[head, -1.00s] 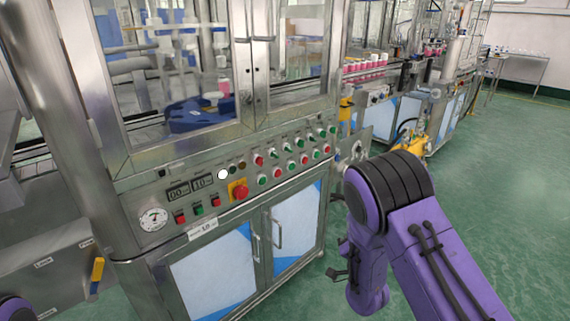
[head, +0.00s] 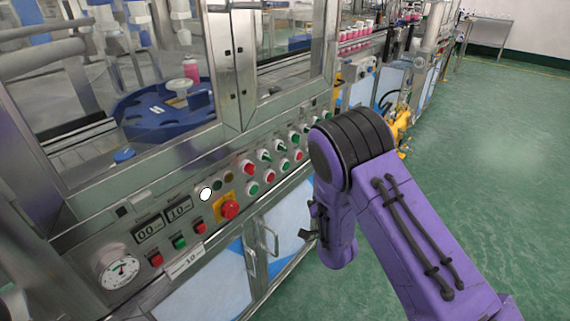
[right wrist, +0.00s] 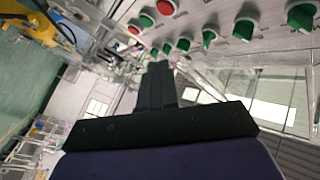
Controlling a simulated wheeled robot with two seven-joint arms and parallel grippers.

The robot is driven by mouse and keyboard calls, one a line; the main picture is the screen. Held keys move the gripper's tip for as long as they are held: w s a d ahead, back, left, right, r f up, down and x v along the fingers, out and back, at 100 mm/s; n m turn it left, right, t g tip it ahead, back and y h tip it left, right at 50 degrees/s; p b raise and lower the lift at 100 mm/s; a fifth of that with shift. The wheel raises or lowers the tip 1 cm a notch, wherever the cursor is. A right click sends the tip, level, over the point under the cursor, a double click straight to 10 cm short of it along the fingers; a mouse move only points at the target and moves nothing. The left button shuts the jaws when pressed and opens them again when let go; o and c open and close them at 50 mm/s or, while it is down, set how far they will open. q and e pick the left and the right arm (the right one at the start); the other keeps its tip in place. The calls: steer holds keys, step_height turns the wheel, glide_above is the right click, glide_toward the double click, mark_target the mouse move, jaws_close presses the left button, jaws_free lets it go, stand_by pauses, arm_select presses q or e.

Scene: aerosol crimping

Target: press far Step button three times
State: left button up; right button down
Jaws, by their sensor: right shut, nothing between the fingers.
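The control panel (head: 152,213) runs along the machine front in the head view, with green switches (head: 264,155) above a row of red and green push buttons (head: 268,175). Its far end is partly hidden behind my right arm, and I cannot read which button is Step. In the right wrist view, red buttons (right wrist: 134,29) and a green button (right wrist: 147,20) lie beyond the fingertips, near several green switches (right wrist: 245,28). My right gripper (right wrist: 158,68) is shut and empty, pointing toward the panel, apparently not touching it. My left gripper is not in view.
A large red button on a yellow plate (head: 230,209) sits at the panel's near part. Cabinet doors with handles (head: 266,243) lie below. A yellow machine part (head: 401,128) stands beyond my right arm. Green floor (head: 480,150) is open on the right.

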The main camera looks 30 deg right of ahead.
mark_target(286, 166)
steer(key=w+a+b, duration=0.1)
steer(key=w+a, duration=0.2)
steer(key=w, duration=0.5)
steer(key=shift+w+a+f, duration=0.15)
steer(key=shift+w+a, duration=0.05)
stand_by(1.9)
steer(key=shift+w+a, duration=0.15)
steer(key=shift+w, duration=0.25)
